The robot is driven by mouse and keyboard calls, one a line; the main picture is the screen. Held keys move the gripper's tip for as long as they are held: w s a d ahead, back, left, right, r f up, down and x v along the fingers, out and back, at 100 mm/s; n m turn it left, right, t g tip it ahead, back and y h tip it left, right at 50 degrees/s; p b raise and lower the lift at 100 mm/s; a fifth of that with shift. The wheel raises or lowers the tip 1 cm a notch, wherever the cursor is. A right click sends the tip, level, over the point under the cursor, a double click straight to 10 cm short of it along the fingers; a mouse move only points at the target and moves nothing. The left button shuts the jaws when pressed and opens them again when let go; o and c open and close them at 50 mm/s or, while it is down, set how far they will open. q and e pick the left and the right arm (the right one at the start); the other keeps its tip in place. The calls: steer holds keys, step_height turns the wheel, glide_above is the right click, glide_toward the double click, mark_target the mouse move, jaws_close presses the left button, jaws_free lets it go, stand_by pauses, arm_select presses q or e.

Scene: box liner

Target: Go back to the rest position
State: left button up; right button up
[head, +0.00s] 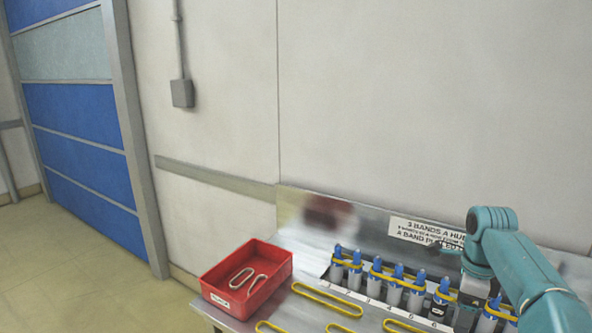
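My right arm, teal, comes in from the right edge over the right end of the metal bench. My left gripper is out of view. A row of several blue-capped bottles (394,287) stands in a numbered rack, with yellow bands looped around several of them. The arm hides part of the row's right end.
A red bin (272,271) with pale bands inside stands at the bench's left end. Several loose yellow bands, one a long loop (327,300), lie on the metal bench (283,318). A sign (425,231) is on the backboard. Open floor (75,275) lies left of the bench.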

steer(key=s+a+f+n+g+y, duration=0.1)
steer(key=s+a+f+n+g, duration=0.1)
steer(key=s+a+f, duration=0.5)
steer(key=s+a+f+n+g+y, duration=0.1)
steer(key=s+a+f+n, duration=0.15)
steer(key=f, duration=0.85)
steer(key=s+a+f+n+g, duration=0.25)
steer(key=s+a+f, duration=0.25)
steer(key=f, duration=0.4)
steer(key=s+a+f+n+t+y, duration=0.1)
steer(key=s+a+f+n+t, duration=0.2)
steer(key=s+n, duration=0.4)
steer(key=s+a+f+n+t+y, duration=0.1)
steer(key=s+a+f+n+t, duration=0.2)
steer(key=s+a+n, duration=0.3)
steer(key=shift+s+f+n, duration=0.75)
steer(key=shift+s+n, duration=0.3)
steer(key=shift+n, duration=0.15)
